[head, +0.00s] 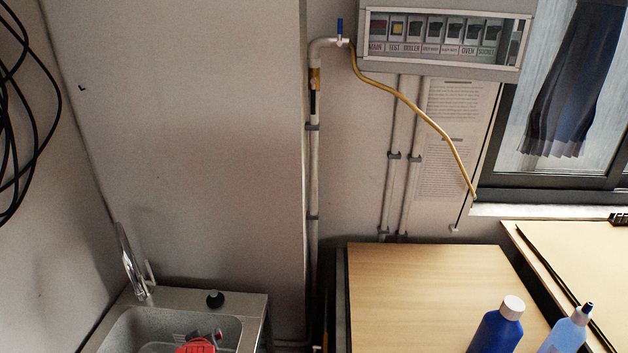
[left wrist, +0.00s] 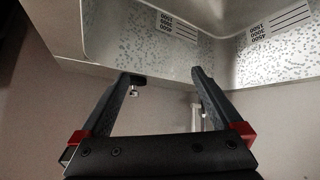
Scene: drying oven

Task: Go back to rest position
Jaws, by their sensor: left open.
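My left gripper (left wrist: 166,78) shows in the left wrist view with its two dark fingers spread apart and red parts at their bases. Nothing is between the fingers. Beyond the fingertips is a pale speckled surface (left wrist: 130,45) with printed labels; I cannot tell what it belongs to. No gripper can be made out for certain in the head view. My right gripper is not in view.
In the head view a sink (head: 235,322) with red and grey items (head: 197,345) stands at lower left. A wooden top (head: 420,280) is at right, with a dark blue bottle (head: 492,335) and a light blue bottle (head: 567,335). A switch box (head: 445,35) hangs above.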

